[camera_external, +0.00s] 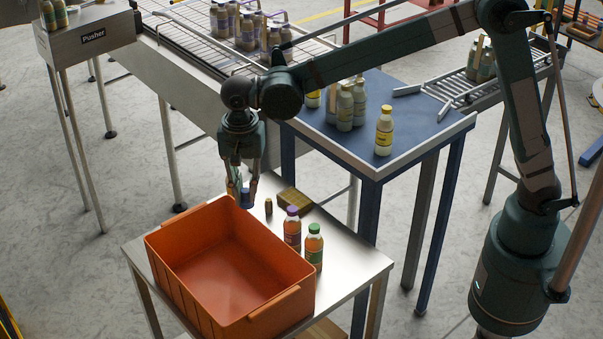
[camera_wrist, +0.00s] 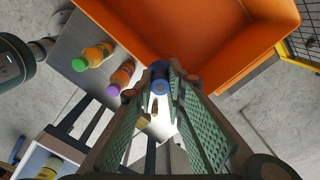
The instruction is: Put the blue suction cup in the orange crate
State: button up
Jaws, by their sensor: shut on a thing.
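The orange crate (camera_external: 225,262) stands on a small metal table, open at the top, and its visible floor is bare. It also fills the top of the wrist view (camera_wrist: 180,35).
Two bottles, one with a purple cap (camera_external: 292,230) and one with a green cap (camera_external: 314,247), stand right of the crate. A small dark cylinder (camera_external: 268,206) and a brown box (camera_external: 294,199) lie behind. A blue table (camera_external: 400,115) with bottles stands beyond.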

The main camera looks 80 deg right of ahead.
jog(key=w+a+f, duration=0.2)
jog(key=w+a, duration=0.1)
jog(key=w, duration=0.7)
send_over(208, 270)
notch_tip(208, 270, down, 12)
jog(key=shift+r, duration=0.25)
jog(key=shift+w, duration=0.1)
jog(key=shift+f, duration=3.1)
jog(key=shift+f, duration=1.85)
jog(key=shift+f, duration=0.2)
